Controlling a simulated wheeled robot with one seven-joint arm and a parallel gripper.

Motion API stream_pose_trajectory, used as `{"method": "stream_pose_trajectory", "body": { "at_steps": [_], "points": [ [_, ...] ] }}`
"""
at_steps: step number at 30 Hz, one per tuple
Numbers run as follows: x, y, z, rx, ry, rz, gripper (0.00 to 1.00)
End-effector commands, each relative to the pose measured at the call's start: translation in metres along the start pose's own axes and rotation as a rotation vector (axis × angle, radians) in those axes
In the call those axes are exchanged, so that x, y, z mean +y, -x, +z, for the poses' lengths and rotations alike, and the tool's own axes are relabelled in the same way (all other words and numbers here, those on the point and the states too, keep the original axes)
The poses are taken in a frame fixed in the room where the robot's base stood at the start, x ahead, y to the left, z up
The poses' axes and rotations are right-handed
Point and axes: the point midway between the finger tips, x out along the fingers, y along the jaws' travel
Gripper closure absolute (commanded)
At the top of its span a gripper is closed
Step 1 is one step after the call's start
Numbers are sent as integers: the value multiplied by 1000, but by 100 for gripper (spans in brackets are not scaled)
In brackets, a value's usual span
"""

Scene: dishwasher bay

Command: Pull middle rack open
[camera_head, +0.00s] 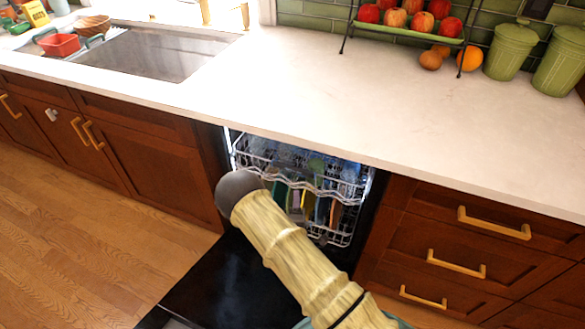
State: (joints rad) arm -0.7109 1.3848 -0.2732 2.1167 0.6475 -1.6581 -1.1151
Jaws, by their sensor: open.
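The dishwasher (372,190) stands under the counter with its dark door (215,285) folded down. Inside is a white wire rack (338,190) with a wavy front edge, set back in the bay and loaded with what look like clear and bluish glasses. Below it, another wire rack (345,238) holds upright colourful dishes. I cannot tell clearly which level counts as the middle rack. My wood-patterned arm, ending in a dark grey rounded joint, crosses in front of the bay and hides the left and lower parts of the racks. My gripper does not show.
The pale counter (330,95) overhangs the bay. Brown drawers (440,265) with gold handles stand to the right, and cabinets (155,160) to the left. A sink (155,52), fruit stand (400,30) and green canisters (510,50) are above. The wooden floor (70,240) at left is clear.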

Motion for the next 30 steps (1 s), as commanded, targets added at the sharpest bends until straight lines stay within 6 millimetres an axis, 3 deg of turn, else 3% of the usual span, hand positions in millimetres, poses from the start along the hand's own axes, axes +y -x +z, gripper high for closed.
{"method": "stream_pose_trajectory", "body": {
  "at_steps": [16,20,30],
  "points": [
    [-4,0,-13,35,31,28,56],
    [-4,-15,-11,30,28,29,56],
    [-3,-74,-8,23,28,29,56]
  ]
}}
